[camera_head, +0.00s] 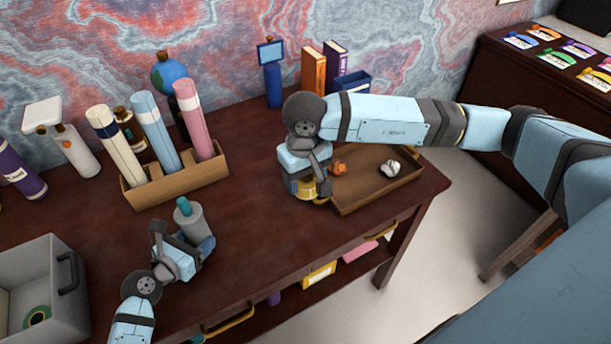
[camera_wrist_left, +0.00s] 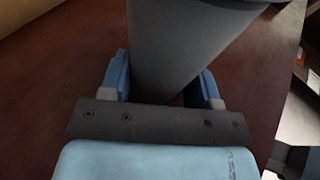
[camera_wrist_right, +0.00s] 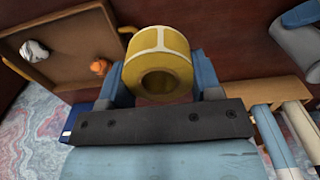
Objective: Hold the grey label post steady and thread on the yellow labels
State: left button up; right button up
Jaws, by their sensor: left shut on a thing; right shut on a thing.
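The grey label post (camera_head: 192,222) stands on the dark desk, with a narrower teal top (camera_head: 183,205). My left gripper (camera_head: 190,244) is shut on it from the near side. In the left wrist view the grey post (camera_wrist_left: 190,45) sits between both blue fingers. My right gripper (camera_head: 311,182) is shut on the yellow labels (camera_head: 306,189), a roll with a hollow core. The right wrist view shows the yellow roll (camera_wrist_right: 160,62) between the fingers, its hole facing the camera. The roll is to the right of the post and apart from it.
A brown tray (camera_head: 375,195) with an orange and a white crumpled piece lies beside the right gripper. A cardboard holder (camera_head: 180,182) with several tubes stands behind the post. A grey box (camera_head: 65,300) with a green roll (camera_head: 37,317) is at the left. Bare desk lies between the grippers.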

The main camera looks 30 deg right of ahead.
jog(key=w+a+r, duration=0.1)
jog(key=w+a, duration=0.2)
jog(key=a, duration=0.4)
jog(key=w+a+r, duration=0.2)
jog(key=w+a, duration=0.1)
jog(key=a, duration=0.3)
notch_tip(320, 180, up, 3)
send_over(181, 198)
jog(key=shift+a, duration=0.1)
jog(key=shift+f, duration=0.1)
jog(key=shift+f, duration=2.85)
jog(key=shift+f, duration=0.2)
jog(key=o, duration=1)
notch_tip(181, 198, up, 12)
